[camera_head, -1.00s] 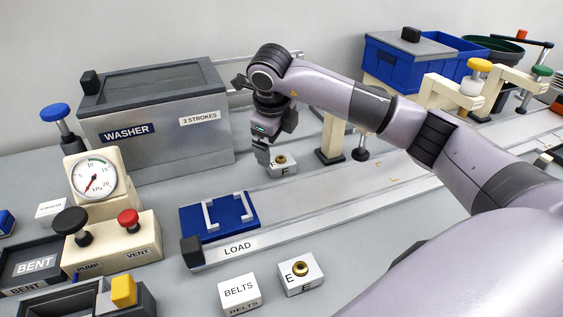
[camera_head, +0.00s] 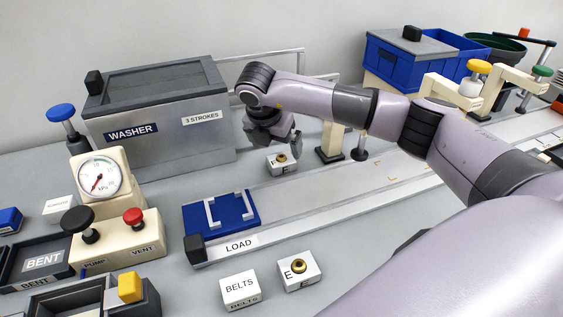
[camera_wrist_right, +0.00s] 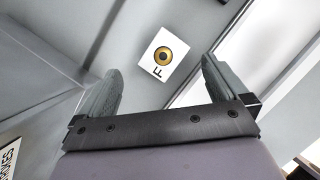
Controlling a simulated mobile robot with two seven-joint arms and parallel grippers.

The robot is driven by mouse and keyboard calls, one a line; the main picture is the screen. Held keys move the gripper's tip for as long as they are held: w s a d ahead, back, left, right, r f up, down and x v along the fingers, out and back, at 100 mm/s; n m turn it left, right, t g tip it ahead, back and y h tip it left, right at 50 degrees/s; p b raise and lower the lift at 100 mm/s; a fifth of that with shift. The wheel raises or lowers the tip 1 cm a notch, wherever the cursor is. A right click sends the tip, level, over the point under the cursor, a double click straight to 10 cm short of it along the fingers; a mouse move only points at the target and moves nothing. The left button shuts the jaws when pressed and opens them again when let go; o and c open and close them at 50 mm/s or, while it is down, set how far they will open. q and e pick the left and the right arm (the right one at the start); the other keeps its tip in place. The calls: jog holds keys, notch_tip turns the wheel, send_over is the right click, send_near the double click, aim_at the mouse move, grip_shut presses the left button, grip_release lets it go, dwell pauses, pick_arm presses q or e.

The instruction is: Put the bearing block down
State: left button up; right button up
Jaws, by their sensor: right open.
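A white bearing block (camera_head: 283,163) with a brass ring on top, marked F in the right wrist view (camera_wrist_right: 158,50), rests upright on the grey table just behind the pale rail. My right gripper (camera_head: 287,143) is above it and apart from it. In the right wrist view its two fingers (camera_wrist_right: 160,82) are spread with nothing between them, and the block lies beyond the fingertips. A second bearing block (camera_head: 299,271), marked E, stands at the front beside the BELTS block. My left gripper is not in view.
The grey washer box (camera_head: 160,115) stands left of my right gripper. A cream post (camera_head: 333,140) is close to the right of the F block. The blue LOAD plate (camera_head: 236,228) sits at the rail's left end. The BELTS block (camera_head: 240,289) is in front.

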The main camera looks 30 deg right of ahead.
aim_at(281, 156)
jog(key=x, duration=0.6)
jog(key=shift+s+d+f+p, duration=0.15)
jog(key=shift+p, duration=0.15)
jog(key=c, duration=1.1)
notch_tip(281, 156, up, 20)
jog(key=shift+r+b, duration=0.1)
jog(key=shift+b, duration=0.25)
jog(key=shift+c, duration=0.2)
